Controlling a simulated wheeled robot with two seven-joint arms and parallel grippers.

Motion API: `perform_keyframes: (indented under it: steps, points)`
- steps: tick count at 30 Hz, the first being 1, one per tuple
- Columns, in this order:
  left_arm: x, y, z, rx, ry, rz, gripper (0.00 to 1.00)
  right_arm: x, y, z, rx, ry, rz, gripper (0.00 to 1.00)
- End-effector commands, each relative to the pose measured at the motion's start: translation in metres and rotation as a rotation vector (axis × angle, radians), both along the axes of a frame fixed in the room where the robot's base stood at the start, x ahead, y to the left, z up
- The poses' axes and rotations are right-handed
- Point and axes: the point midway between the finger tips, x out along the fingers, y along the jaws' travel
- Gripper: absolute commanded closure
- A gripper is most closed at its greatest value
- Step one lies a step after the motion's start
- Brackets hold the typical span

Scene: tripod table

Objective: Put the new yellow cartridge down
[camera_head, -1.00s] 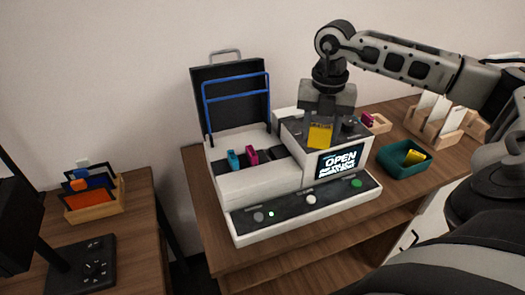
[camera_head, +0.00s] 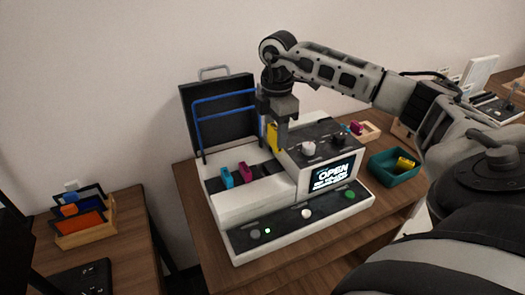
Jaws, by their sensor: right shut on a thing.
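My right gripper (camera_head: 278,122) points down over the printer and is shut on a yellow cartridge (camera_head: 272,136). The cartridge is upright beside the left side of the printer's screen block, partly hidden by the fingers. Whether it touches the printer I cannot tell. The white printer (camera_head: 236,208) has its dark lid (camera_head: 205,105) raised, and its screen (camera_head: 332,174) reads OPEN. A cyan cartridge (camera_head: 226,177) and a magenta cartridge (camera_head: 242,171) sit in the dark slot row left of the held one. Another yellow cartridge (camera_head: 405,163) lies in the teal bin (camera_head: 394,176). My left gripper is not in view.
The blue lid frame (camera_head: 203,128) rises close left of my gripper. The screen block stands close on the right. A wooden holder (camera_head: 369,131) with a magenta piece is behind the bin. A wooden tray (camera_head: 84,236) with coloured cards stands on the left table.

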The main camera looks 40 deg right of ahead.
Motion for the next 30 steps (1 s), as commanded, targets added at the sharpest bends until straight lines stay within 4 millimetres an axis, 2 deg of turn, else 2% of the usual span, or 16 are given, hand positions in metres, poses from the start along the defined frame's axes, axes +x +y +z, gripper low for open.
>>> perform_keyframes:
  steps: [3, 13, 18, 30]
  points:
    - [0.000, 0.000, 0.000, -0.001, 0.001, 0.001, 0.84, 0.011, 0.011, -0.018, 0.002, 0.000, 0.001, 0.81]
    - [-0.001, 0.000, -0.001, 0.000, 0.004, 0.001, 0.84, 0.023, 0.023, -0.040, 0.002, 0.000, 0.002, 0.81]
    - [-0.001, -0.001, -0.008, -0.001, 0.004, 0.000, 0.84, 0.022, 0.021, -0.068, 0.000, 0.000, 0.000, 0.81]
    - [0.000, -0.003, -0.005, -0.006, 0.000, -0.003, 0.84, 0.022, 0.021, -0.072, 0.001, -0.001, 0.001, 0.81]
